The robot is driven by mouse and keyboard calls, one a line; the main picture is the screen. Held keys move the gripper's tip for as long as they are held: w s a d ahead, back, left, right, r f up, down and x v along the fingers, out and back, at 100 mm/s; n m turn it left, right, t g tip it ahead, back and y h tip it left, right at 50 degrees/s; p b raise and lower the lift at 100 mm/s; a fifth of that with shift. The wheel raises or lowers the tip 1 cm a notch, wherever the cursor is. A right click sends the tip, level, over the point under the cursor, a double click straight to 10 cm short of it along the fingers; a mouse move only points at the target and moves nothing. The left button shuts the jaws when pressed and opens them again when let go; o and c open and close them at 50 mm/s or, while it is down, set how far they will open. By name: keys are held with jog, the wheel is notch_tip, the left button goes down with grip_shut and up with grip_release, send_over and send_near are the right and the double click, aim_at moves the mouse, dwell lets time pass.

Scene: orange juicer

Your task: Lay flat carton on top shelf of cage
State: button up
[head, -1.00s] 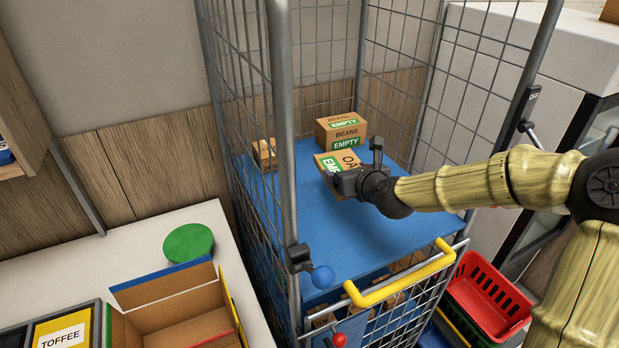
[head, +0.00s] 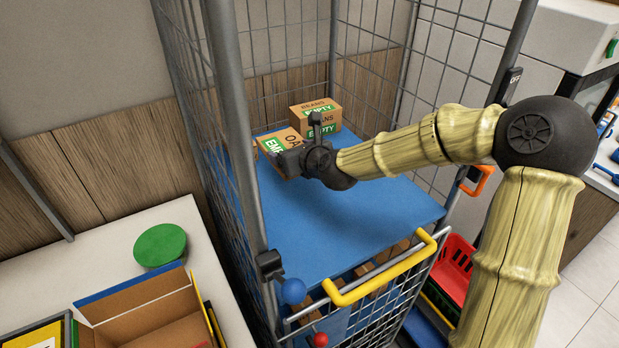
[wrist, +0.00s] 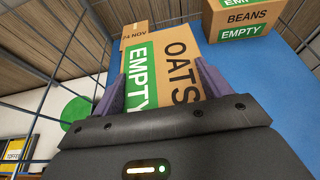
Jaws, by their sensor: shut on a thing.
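The flat brown carton marked OATS and EMPTY (head: 284,143) is over the back left of the blue top shelf (head: 350,220) of the wire cage. My gripper (head: 298,158) is shut on it from the front. In the wrist view, the carton (wrist: 165,68) sits between the two purple fingers (wrist: 162,85), its printed face toward the camera. I cannot tell whether its underside touches the shelf. A BEANS carton marked EMPTY (head: 316,112) stands at the back of the shelf. A small carton (wrist: 135,37) lies just beyond the held one, mostly hidden in the head view.
Cage mesh (head: 185,70) rises close on the left and at the back. The shelf's front and right are clear. A yellow handle (head: 380,275) crosses the cage front above lower cartons. A counter with a green disc (head: 160,245) and open box (head: 150,310) stands left.

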send_over(295, 189)
notch_tip(295, 189, down, 6)
jog(key=shift+w+f+p, duration=0.15)
jog(key=shift+f+p, duration=0.05)
jog(key=shift+p, duration=0.15)
jog(key=shift+f, duration=1.85)
jog(key=shift+f, duration=0.1)
jog(key=o, duration=1.1)
jog(key=shift+c, duration=0.2)
